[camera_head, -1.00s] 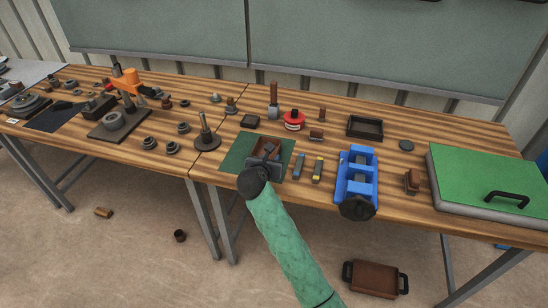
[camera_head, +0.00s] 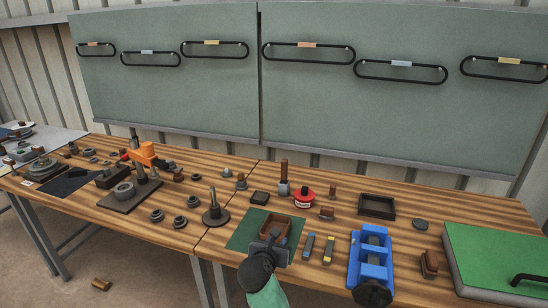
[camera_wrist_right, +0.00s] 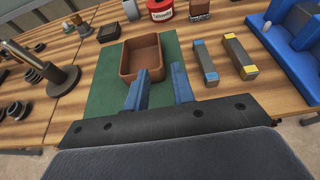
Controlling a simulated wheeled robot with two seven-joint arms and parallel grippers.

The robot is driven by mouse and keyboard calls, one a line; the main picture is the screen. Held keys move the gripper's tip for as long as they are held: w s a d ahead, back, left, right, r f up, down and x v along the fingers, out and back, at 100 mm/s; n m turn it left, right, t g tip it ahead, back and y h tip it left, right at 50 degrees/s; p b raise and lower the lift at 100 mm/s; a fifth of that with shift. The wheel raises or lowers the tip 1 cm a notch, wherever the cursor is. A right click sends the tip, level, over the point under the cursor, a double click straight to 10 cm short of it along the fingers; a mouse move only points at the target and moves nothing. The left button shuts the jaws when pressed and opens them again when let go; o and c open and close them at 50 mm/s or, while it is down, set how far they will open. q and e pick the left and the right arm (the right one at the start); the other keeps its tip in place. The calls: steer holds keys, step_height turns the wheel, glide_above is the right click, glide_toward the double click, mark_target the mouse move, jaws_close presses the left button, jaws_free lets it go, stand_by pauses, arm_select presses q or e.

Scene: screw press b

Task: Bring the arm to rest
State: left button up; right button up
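My right gripper (camera_head: 274,246) comes in from the bottom of the head view, over the front part of the green mat (camera_head: 238,242). In the right wrist view its two blue-grey fingers (camera_wrist_right: 160,88) stand apart with nothing between them. A brown open box (camera_head: 277,223) sits on the mat just beyond the fingertips; it also shows in the right wrist view (camera_wrist_right: 142,57). It looks empty. The left gripper is in no view.
Two small bars (camera_head: 328,248) lie right of the mat, and a blue vise-like fixture (camera_head: 371,262) stands further right. A round-based post (camera_head: 215,213) stands to the left. A green-topped case (camera_head: 500,255) fills the right end. Wall panels stand behind the wooden tables.

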steer(key=s+d+r+n+t, duration=0.4)
steer(key=d+r+n+t, duration=0.1)
steer(key=r+n+t, duration=0.25)
steer(key=s+a+r+n+y, duration=0.1)
steer(key=s+a+n+y, duration=0.2)
steer(key=s+n+y, duration=0.9)
steer(key=s+d+f+n+g, duration=0.1)
steer(key=s+f+n+g, duration=0.35)
steer(key=f+n, duration=0.4)
steer(key=s+d+f+n+g, duration=0.2)
steer(key=s+f+n+g, duration=0.3)
steer(key=n, duration=0.6)
steer(key=s+d+f+n+g+h, duration=0.3)
steer(key=s+d+f+g+h, duration=0.6)
steer(key=s+d, duration=0.55)
step_height(320, 180, down, 23)
steer(key=w+a+y, duration=0.1)
steer(key=w+y, duration=0.1)
steer(key=s+f, duration=0.3)
steer(key=f, duration=0.7)
steer(key=s+a+f, duration=0.1)
steer(key=s+f, duration=0.2)
steer(key=f, duration=0.7)
steer(key=shift+s+a+f+g, duration=0.15)
steer(key=shift+s+f+g, duration=0.15)
steer(key=shift+g, duration=0.1)
